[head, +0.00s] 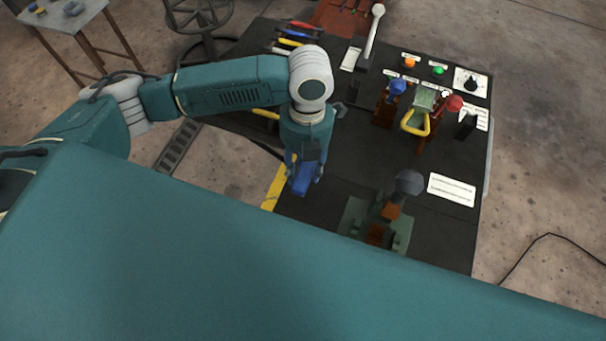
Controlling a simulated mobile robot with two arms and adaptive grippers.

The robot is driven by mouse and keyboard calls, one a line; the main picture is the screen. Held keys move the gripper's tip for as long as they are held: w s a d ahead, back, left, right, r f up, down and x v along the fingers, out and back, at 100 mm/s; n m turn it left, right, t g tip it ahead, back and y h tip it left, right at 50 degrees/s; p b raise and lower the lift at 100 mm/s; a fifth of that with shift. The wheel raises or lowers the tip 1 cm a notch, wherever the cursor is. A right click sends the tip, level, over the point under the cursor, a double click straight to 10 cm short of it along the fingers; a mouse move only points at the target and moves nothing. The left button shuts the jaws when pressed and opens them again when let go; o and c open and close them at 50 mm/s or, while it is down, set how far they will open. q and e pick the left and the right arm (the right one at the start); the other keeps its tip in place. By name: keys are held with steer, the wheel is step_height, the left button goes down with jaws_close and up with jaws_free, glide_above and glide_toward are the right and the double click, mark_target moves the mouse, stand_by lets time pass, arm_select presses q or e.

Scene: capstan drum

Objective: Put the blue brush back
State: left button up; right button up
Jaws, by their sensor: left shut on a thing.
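My left gripper (304,178) points down over the front left part of the black table (340,185). It is shut on a blue thing, which looks like the blue brush (301,184). Its lower part shows between the fingers, and the gripper hides the rest. I cannot tell whether it touches the table. Several slim coloured items (299,32), red, blue, yellow and dark among them, lie side by side at the table's back left. My right gripper is not in view.
A long lever (373,32) stands at the back. Blue, red and yellow-handled levers (416,123), buttons and a dial fill the right side. A dark-knobbed lever (408,183) on a green base stands at the front. The black surface around the middle looks clear.

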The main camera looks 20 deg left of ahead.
mark_target(303, 178)
arm_select(q)
steer(key=shift+f, duration=0.6)
step_height(303, 178, down, 3)
steer(key=shift+f+p, duration=0.15)
steer(key=shift+p, duration=0.2)
steer(key=shift+f, duration=0.35)
steer(key=shift+f, duration=0.15)
steer(key=o, duration=1.1)
